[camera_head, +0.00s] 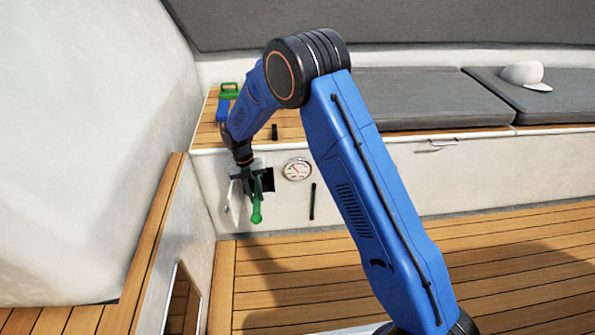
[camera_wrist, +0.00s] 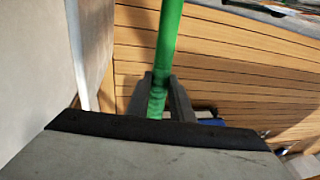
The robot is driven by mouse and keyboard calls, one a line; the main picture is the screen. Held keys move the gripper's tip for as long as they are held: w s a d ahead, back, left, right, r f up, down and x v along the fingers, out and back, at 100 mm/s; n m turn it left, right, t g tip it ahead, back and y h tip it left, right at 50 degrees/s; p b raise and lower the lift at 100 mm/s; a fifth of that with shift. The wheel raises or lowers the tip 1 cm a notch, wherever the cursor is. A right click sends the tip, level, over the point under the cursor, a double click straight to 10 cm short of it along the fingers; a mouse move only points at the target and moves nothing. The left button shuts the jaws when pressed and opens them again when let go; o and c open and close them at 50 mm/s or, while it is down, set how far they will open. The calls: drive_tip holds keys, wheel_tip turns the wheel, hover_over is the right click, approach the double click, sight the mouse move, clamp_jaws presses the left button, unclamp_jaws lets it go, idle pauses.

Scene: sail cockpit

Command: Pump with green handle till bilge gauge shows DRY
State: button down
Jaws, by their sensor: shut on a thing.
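The green handle (camera_head: 257,207) sticks out and down from a dark square opening (camera_head: 267,180) in the white locker front. In the wrist view the green handle (camera_wrist: 170,40) runs up from between my fingers. My gripper (camera_head: 250,182) is shut on the handle; in the wrist view its dark fingers (camera_wrist: 158,100) stand on both sides of it. The round bilge gauge (camera_head: 297,169) with a white face is on the locker front, right of the opening. Its needle and lettering are too small to read.
A small white door (camera_head: 233,200) stands open left of the opening. A black bar (camera_head: 313,201) is on the locker front, right of the gauge. A green-handled item (camera_head: 229,90) and a small black object (camera_head: 275,131) are on the wooden top. A white cap (camera_head: 526,75) lies on the grey cushion.

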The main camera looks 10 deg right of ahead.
wheel_tip(320, 180, down, 10)
drive_tip(key=s+t, duration=0.1)
drive_tip(key=t, duration=0.4)
drive_tip(key=shift+r, duration=0.3)
drive_tip(key=shift+r+g, duration=0.7)
drive_tip(key=shift+r, duration=0.6)
drive_tip(key=shift+r+g, duration=0.7)
drive_tip(key=shift+r, duration=0.6)
drive_tip(key=shift+w+r+g, duration=0.15)
drive_tip(key=shift+r+g, duration=0.3)
drive_tip(key=shift+r, duration=0.4)
drive_tip(key=shift+w+r+g, duration=0.2)
drive_tip(key=shift+r+g, duration=0.2)
drive_tip(key=shift+r, duration=0.5)
drive_tip(key=shift+w+r+g, duration=0.15)
drive_tip(key=shift+r+g, duration=0.3)
drive_tip(key=shift+r, duration=0.4)
